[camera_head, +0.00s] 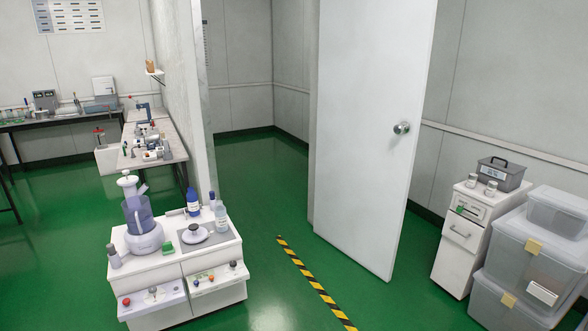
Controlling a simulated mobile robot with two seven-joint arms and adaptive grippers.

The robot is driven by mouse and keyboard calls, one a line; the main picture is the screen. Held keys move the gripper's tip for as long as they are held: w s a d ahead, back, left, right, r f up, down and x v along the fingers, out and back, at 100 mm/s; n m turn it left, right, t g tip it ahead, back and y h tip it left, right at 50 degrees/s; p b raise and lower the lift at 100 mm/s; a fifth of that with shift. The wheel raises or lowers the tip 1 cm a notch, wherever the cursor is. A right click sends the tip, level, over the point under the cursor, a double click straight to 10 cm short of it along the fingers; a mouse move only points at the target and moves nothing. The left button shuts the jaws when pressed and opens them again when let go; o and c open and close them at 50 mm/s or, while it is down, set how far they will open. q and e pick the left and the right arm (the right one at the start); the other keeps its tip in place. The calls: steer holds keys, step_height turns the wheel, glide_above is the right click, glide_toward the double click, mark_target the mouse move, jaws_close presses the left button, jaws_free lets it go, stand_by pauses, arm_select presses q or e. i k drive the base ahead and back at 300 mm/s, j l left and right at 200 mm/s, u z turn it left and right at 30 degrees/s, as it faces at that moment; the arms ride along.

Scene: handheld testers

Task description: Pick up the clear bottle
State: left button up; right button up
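A clear, pale bottle (221,216) stands upright near the right back edge of a low white cabinet (196,268) at the lower left. A blue bottle (193,201) with a white label stands left of it, close to the wall end. A white device with a dark knob (194,233) sits on a grey mat left of the clear bottle. Neither of my grippers shows in this view.
A blender-like machine (141,222) stands on the cabinet's left side. Open white drawers with small knobs jut from its front. A white door (368,130) stands ajar. Stacked clear bins (530,255) stand at right. Green floor is clear around the striped tape (312,280).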

mark_target(219, 211)
steer(key=i, duration=0.7)
steer(key=i+u, duration=0.15)
steer(key=i, duration=0.6)
steer(key=i+l+u, duration=0.15)
steer(key=i, duration=0.25)
steer(key=i+u, duration=0.15)
steer(key=i, duration=0.25)
steer(key=i+l+u, duration=0.15)
steer(key=i, duration=0.25)
steer(key=i+l, duration=0.1)
steer(key=i, duration=0.25)
